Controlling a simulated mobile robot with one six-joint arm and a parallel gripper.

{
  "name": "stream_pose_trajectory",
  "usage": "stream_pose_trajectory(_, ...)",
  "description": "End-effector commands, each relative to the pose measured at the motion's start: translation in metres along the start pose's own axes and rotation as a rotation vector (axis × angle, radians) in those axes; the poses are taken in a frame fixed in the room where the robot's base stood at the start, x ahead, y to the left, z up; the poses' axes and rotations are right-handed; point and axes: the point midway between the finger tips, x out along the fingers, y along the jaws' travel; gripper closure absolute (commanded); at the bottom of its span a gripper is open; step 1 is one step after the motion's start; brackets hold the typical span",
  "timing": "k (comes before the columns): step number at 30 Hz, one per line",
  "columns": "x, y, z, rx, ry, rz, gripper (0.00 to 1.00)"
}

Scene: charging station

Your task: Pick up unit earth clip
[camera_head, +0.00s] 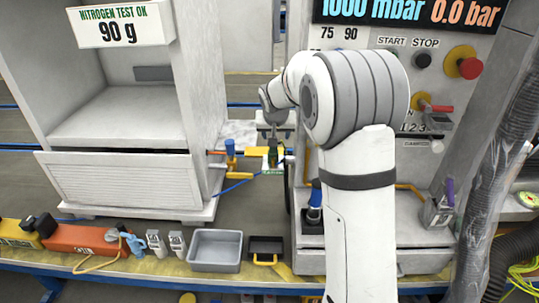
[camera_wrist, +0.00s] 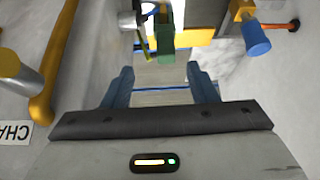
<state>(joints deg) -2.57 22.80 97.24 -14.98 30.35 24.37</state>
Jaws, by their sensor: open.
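A small green clip-like part (camera_wrist: 165,42), which looks like the unit earth clip, shows at the top middle of the wrist view. A yellow piece (camera_wrist: 196,37) lies behind it. My gripper (camera_wrist: 162,75) points toward it with its two blue fingers wide apart and nothing between them. The green part lies just beyond the fingertips, roughly in line with the gap. In the head view the green part (camera_head: 273,154) is small, just below my gripper (camera_head: 275,133), between the cabinet and the control panel. Whether they touch is unclear there.
A blue-capped valve (camera_wrist: 255,38) sits close on the right in the wrist view, and a yellow pipe (camera_wrist: 55,65) on the left. The white cabinet (camera_head: 120,185) and the control panel (camera_head: 417,180) flank the arm. A grey tray (camera_head: 215,267) stands on the front bench.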

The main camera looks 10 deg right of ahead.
Motion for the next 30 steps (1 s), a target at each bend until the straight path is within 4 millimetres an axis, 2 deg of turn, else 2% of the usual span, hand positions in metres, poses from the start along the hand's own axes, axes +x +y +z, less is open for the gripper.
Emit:
stream_pose_trajectory(1,0.017,-0.004,-0.002,0.003,0.007,-0.001,0.47)
stream_pose_trajectory(3,0.028,-0.007,-0.007,0.008,0.016,-0.003,0.47)
stream_pose_trajectory(14,0.067,-0.011,-0.013,0.012,0.024,-0.005,0.47)
stream_pose_trajectory(22,0.105,-0.009,-0.018,0.011,0.023,-0.005,0.47)
stream_pose_trajectory(30,0.114,-0.01,-0.018,0.011,0.025,-0.006,0.47)
